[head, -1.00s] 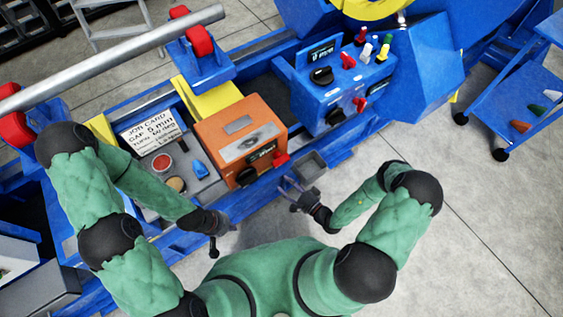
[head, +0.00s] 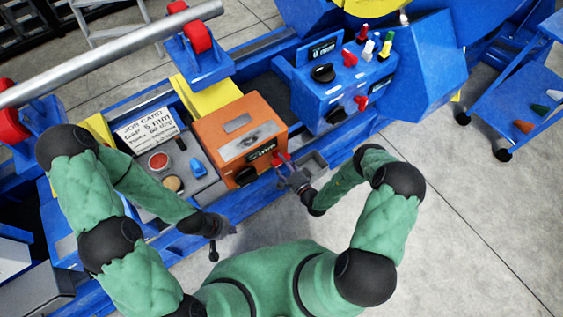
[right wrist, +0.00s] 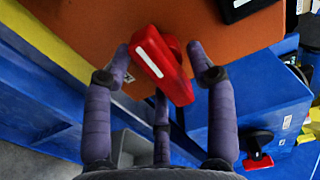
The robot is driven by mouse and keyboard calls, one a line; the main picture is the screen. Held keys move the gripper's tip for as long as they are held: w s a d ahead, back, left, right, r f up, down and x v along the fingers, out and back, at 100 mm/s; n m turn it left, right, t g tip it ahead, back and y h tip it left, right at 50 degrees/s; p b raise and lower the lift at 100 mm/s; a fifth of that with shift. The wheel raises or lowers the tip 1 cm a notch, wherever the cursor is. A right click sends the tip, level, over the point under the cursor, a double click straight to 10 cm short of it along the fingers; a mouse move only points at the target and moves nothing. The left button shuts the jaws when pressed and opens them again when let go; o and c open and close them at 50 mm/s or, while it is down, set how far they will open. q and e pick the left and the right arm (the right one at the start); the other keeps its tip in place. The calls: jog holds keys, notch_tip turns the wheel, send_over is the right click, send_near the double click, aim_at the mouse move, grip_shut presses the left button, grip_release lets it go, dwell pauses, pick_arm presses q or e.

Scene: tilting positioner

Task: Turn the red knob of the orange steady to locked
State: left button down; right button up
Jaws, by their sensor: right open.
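The orange steady (head: 238,135) is a box on the blue bed, with a black knob and a small dark display on its front. Its red knob (head: 281,160) sits at the front right corner; in the right wrist view the red knob (right wrist: 163,65) is a bar with a white stripe, lying tilted. My right gripper (head: 287,172) is open with its fingers on either side of the red knob; the right wrist view shows the fingers (right wrist: 165,70) apart from it or nearly touching. I cannot tell contact. My left gripper (head: 222,238) hangs low at the front left, its fingers unclear.
A blue control box (head: 345,85) with several coloured levers and knobs stands right of the steady. A grey panel (head: 170,165) with a job card (head: 147,130) lies to its left. A small grey tray (head: 314,163) is beside my right gripper.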

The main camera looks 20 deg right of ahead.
jog(key=shift+w+a, duration=0.15)
jog(key=shift+w, duration=0.2)
jog(key=shift+c, duration=0.3)
jog(key=c, duration=0.9)
jog(key=shift+c, duration=0.3)
